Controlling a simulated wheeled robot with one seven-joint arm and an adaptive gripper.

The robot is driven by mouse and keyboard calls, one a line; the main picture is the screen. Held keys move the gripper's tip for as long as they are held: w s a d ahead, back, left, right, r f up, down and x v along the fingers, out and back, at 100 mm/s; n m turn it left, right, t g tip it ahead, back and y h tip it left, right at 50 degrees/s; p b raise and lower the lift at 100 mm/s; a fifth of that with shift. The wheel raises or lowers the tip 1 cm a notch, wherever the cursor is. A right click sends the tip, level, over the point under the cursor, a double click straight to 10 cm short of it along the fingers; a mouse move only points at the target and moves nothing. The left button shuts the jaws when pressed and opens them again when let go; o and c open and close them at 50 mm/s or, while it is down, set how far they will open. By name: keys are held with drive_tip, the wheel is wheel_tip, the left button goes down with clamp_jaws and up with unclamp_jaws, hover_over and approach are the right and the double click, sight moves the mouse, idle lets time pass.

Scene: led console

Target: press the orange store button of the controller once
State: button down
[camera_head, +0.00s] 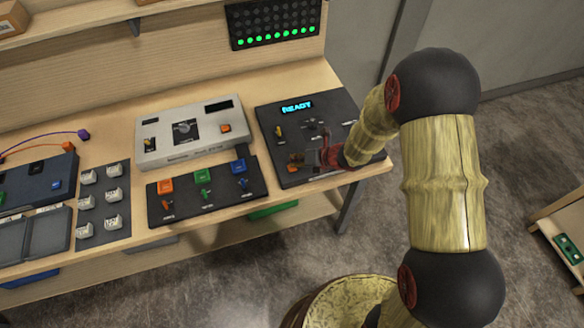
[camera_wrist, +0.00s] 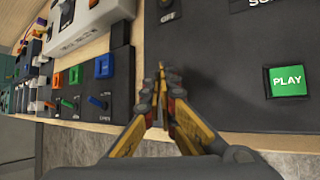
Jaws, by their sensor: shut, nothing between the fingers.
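The black controller (camera_head: 268,118) stands at the right end of the bench, with a lit READY display (camera_head: 297,107). My gripper (camera_head: 294,161) is over its front left part, fingers shut and empty. A small orange patch (camera_head: 292,168) shows at the fingertips; I cannot tell whether it is the store button or part of a finger. In the wrist view the fingertips (camera_wrist: 168,70) are together above the dark panel, and a green PLAY button (camera_wrist: 287,80) lies to their right. No orange button shows on the panel there; the fingers hide part of it. Contact cannot be told.
A white console (camera_head: 188,105) with its own orange button (camera_head: 225,128) stands left of the controller. A black box (camera_head: 205,205) with orange, green and blue blocks and levers lies in front of it. An LED board (camera_head: 272,20) with a lit green row hangs behind.

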drive_tip(key=shift+f+b, duration=0.4)
drive_tip(key=shift+f, duration=0.05)
idle(0.9)
drive_tip(key=shift+r, duration=0.1)
drive_tip(key=shift+r+p, duration=0.7)
drive_tip(key=shift+r, duration=0.1)
wheel_tip(320, 180, up, 5)
drive_tip(key=p, duration=0.4)
idle(0.8)
